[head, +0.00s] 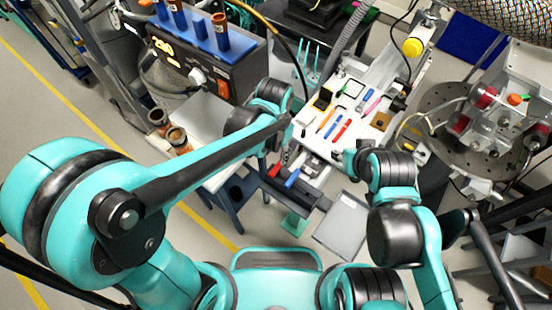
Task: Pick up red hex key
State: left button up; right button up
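A red hex key (343,131) lies on the white work surface (310,143), near its front part. A blue one (332,126) and an orange one (326,119) lie beside it to the left. My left gripper (297,106) is at the left edge of the surface, apart from the red key; it is small and dark, and its fingers cannot be made out. My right gripper (339,156) is at the front edge, just below the red key and mostly hidden by its own wrist. No grasp on the key is visible.
Pink (372,103) and blue (362,100) pieces lie farther right on the surface. Red-handled (275,170) and blue-handled (292,178) tools are below its front edge. A black box with blue racks (203,45) stands left, and a round perforated plate (440,100) right.

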aim_at(277, 167)
pick_arm(q)
jog(key=shift+d+f, duration=0.25)
jog(key=shift+d, duration=0.05)
jog(key=shift+f, duration=0.4)
jog(key=f+b, duration=0.1)
jog(key=f, duration=0.1)
jog(key=f+b, duration=0.1)
jog(key=f, duration=0.1)
jog(key=f+b, duration=0.1)
jog(key=f, duration=0.2)
jog(key=shift+s, duration=0.35)
jog(key=shift+r, duration=0.1)
grip_shut()
